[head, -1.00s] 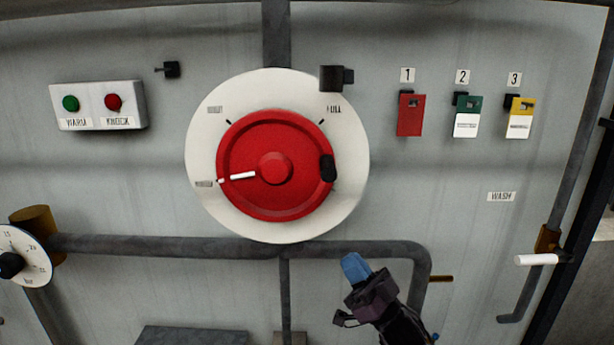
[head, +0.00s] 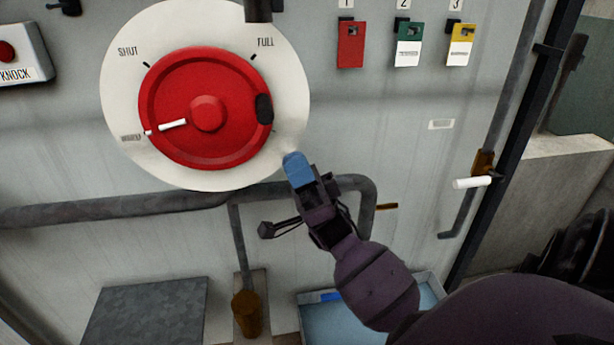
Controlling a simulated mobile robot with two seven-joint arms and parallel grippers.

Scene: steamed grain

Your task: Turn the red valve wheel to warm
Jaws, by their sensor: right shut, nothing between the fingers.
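The red valve wheel (head: 190,90) sits on a round white dial plate (head: 120,85) on the grey wall panel. The plate reads SHUT at upper left and FULL at upper right; a left label (head: 131,138) is too blurred to read surely. The wheel's white pointer (head: 172,125) points left, towards that blurred label. A black grip (head: 264,109) is on the wheel's right side. My right gripper (head: 291,160), with blue fingertips, is shut and empty. It is below and right of the black grip, apart from the wheel, over or near the plate's lower right edge. My left gripper is out of view.
Red (head: 351,48), green (head: 408,32) and yellow (head: 461,35) tags hang at upper right. A grey pipe (head: 110,209) runs below the dial. A white-handled lever (head: 472,183) is at right. A grey box (head: 145,315) and a blue tray (head: 330,325) are below.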

